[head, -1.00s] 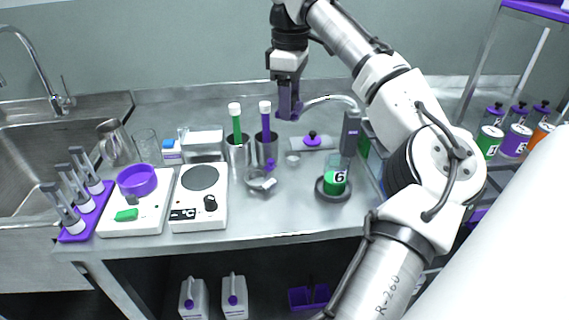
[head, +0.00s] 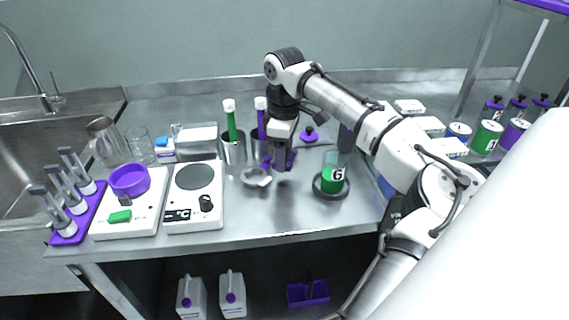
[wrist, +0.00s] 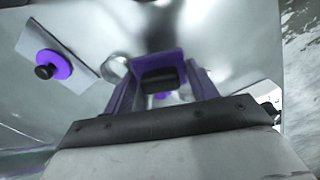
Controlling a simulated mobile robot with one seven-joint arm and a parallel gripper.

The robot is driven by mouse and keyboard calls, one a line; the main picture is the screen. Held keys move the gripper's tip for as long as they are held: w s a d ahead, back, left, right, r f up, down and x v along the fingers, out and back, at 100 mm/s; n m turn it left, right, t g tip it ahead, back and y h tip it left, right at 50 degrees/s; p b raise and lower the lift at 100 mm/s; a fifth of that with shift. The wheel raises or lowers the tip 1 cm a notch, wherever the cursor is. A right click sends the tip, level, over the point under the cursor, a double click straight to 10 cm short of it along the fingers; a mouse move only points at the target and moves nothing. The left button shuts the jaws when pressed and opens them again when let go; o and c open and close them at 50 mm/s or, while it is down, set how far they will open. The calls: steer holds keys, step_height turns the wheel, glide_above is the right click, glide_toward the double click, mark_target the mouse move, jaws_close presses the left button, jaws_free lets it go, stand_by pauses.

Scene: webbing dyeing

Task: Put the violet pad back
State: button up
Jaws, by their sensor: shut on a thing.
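My gripper (head: 284,160) points down low over the bench, behind the small clear dish (head: 256,177) and left of the green beaker marked 6 (head: 333,178). In the wrist view its two violet fingers close on a violet block with a dark front (wrist: 165,61), which I take to be the violet pad. In the head view the fingers largely hide the held piece. I cannot tell whether it touches the bench.
A violet disc with a black knob (head: 309,135) lies on a pale plate behind the gripper. Metal cups (head: 232,150) with capped tubes stand close on the left. A hotplate (head: 194,195) is farther left. The front middle of the bench is clear.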

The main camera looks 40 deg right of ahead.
steer(key=shift+f, duration=2.05)
steer(key=o, duration=0.6)
steer(key=shift+f, duration=0.15)
step_height(320, 180, up, 12)
steer(key=shift+r, duration=0.15)
steer(key=shift+s, duration=0.1)
